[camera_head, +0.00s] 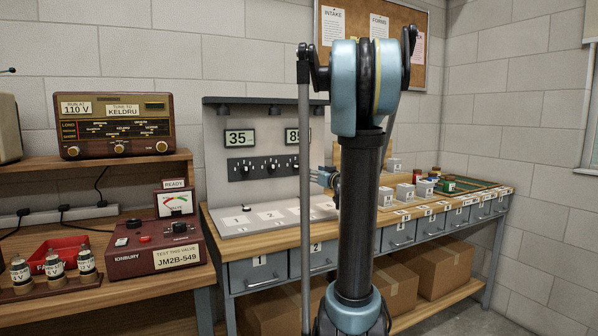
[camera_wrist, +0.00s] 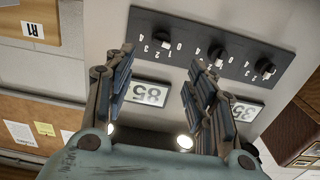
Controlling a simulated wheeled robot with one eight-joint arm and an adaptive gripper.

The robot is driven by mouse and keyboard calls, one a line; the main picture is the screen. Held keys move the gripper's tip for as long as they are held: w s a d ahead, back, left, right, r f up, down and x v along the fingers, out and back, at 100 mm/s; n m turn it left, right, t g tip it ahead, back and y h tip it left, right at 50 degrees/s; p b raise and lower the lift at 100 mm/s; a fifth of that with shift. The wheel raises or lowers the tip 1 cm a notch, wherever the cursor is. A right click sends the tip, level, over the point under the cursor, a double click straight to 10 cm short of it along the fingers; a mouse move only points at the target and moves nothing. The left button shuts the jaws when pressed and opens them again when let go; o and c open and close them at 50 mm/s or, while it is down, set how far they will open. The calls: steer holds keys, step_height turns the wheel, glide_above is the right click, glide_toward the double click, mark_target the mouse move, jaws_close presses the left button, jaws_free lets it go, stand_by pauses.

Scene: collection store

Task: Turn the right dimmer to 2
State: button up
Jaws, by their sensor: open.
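A dark dimmer strip (camera_head: 258,168) with several knobs is mounted on the grey upright board, below two displays reading 35 (camera_head: 240,138) and apparently 85 (camera_head: 292,136). In the wrist view, which is turned upside down, the right dimmer (camera_wrist: 164,40) is the leftmost knob, with digits around it. The middle dimmer (camera_wrist: 219,58) and left dimmer (camera_wrist: 265,69) are further right. Its pointer setting is too small to tell. My gripper (camera_wrist: 159,56) is open and empty, fingers on either side of the right dimmer in the picture; contact is not visible. In the head view my gripper (camera_head: 320,178) is partly hidden by my arm.
A workbench (camera_head: 232,232) with numbered drawers stands below the board. A sloped numbered tray (camera_head: 235,225) lies in front of it. A radio (camera_head: 115,125) and valve tester (camera_head: 150,247) are at left. Small blocks and jars are at right.

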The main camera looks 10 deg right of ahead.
mark_target(299, 167)
steer(key=x, duration=1.4)
steer(key=shift+a, duration=0.15)
steer(key=c, duration=1.1)
